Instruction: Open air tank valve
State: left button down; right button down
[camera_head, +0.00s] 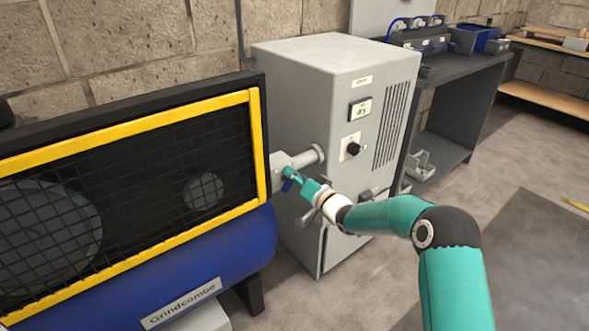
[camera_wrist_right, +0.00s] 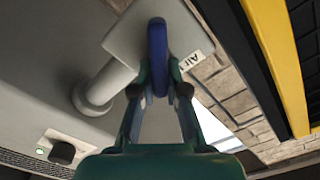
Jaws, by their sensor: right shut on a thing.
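The blue valve lever (camera_wrist_right: 157,55) shows in the right wrist view, on a light grey block with a partly hidden label that starts "Air". My right gripper (camera_wrist_right: 158,80) has its two fingers around the lever and is shut on it. In the head view the right gripper (camera_head: 292,177) reaches in from the right at the grey valve block (camera_head: 283,168), beside the end of the blue air tank (camera_head: 215,255). Only a small part of the blue lever (camera_head: 287,186) shows there. My left gripper is not in view.
A yellow-framed mesh guard (camera_head: 130,190) covers the machine above the tank. A grey cabinet (camera_head: 300,90) with a knob and display stands right behind the valve, with a pipe (camera_head: 308,157) between them. A dark workbench (camera_head: 465,75) stands farther right. The floor at right is mostly clear.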

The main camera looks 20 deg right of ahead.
jog(key=m+p, duration=0.1)
jog(key=m, duration=0.2)
jog(key=d+f+m, duration=0.1)
jog(key=m, duration=0.2)
jog(key=m+p, duration=0.1)
jog(key=m, duration=0.3)
jog(key=shift+w+d+f+p, duration=0.2)
jog(key=shift+d+f+p, duration=0.1)
jog(key=shift+f+p, duration=0.05)
jog(key=c, duration=1.2)
grip_release()
jog(key=shift+f, duration=0.15)
jog(key=shift+a, duration=0.2)
jog(key=shift+s, duration=0.1)
jog(key=v, duration=1.1)
jog(key=shift+s+d, duration=0.15)
jog(key=shift+s, duration=0.25)
